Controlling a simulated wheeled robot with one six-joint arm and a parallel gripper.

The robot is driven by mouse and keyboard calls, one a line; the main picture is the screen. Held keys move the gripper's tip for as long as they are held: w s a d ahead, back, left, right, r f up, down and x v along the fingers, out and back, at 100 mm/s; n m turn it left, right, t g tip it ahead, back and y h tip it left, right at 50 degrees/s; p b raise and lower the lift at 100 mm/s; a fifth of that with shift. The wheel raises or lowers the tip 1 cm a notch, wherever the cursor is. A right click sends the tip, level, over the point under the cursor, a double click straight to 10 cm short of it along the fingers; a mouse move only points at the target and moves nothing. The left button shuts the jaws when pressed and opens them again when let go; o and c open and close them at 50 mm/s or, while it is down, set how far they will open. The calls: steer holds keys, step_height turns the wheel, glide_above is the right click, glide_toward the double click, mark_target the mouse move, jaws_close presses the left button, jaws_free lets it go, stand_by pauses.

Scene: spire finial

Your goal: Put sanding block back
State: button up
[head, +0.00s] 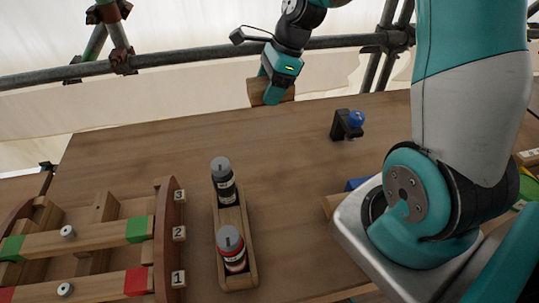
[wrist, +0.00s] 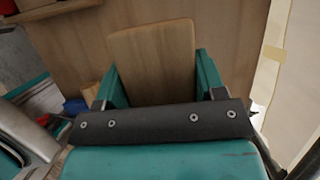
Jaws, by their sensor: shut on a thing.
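My gripper (head: 271,91) is at the far edge of the wooden table in the head view. It is shut on a plain wooden block, the sanding block (head: 257,88), which shows on both sides of the fingers. In the wrist view the sanding block (wrist: 153,62) stands between the two teal fingers of my gripper (wrist: 160,80). Its lower part there is hidden behind the dark bar of my gripper. In the head view I cannot tell whether the block touches the table.
A wooden tray (head: 249,255) holds a black bottle (head: 223,185) and a red-labelled bottle (head: 232,253). A numbered wooden frame (head: 170,225) with red and green banded bars stands at left. A black clamp (head: 341,128) with a blue knob stands at right. The table's middle (head: 280,155) is clear. Scaffold pipes (head: 190,57) run behind.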

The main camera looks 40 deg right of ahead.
glide_above(266, 157)
steer(key=d, duration=0.1)
step_height(266, 157, down, 14)
steer(key=shift+f, duration=0.25)
steer(key=shift+f+p, duration=0.75)
steer(key=shift+f, duration=1.85)
steer(key=shift+f+b, duration=0.4)
steer(key=shift+f, duration=0.1)
steer(key=shift+s+f, duration=0.1)
